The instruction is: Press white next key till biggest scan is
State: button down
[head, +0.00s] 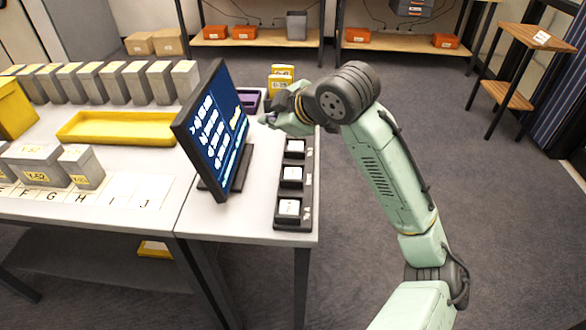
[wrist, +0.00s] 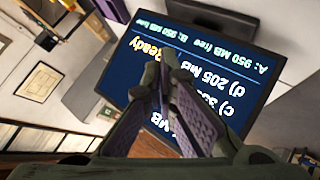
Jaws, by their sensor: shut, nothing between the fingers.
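The monitor (head: 215,130) stands on the desk and shows white lines of text on blue. In the wrist view the screen (wrist: 235,60) appears upside down, with "A: 950 MB free", "d) 205 MB", part of a c) line and a yellow "Ready". My gripper (head: 267,119) is shut and empty, beyond the far key and beside the screen. Its fingertips (wrist: 172,62) cover part of the text.
Yellow boxes (head: 281,78) and a purple tray (head: 248,100) sit behind the monitor. A yellow tray (head: 118,128), grey archival boxes (head: 38,164) and a lettered strip (head: 105,192) fill the left table. Open floor lies right of the desk.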

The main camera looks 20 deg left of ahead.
aim_at(291, 175)
jog(key=shift+g+h, duration=0.3)
jog(key=shift+h, duration=0.3)
jog(key=d, duration=0.1)
jog(key=d+f, duration=0.2)
jog(key=shift+w+d, duration=0.25)
jog(key=shift+d, duration=0.15)
notch_tip(291, 175, down, 9)
jog(key=b, duration=0.7)
jog(key=shift+r, duration=0.15)
dwell(0.4)
jog(key=shift+f+b, duration=0.3)
jog(key=shift+f, duration=0.1)
jog(key=shift+f+b, duration=0.4)
jog(key=shift+f, duration=0.1)
dwell(0.5)
dwell(0.3)
jog(key=shift+r+p, duration=0.8)
jog(key=shift+r, duration=0.1)
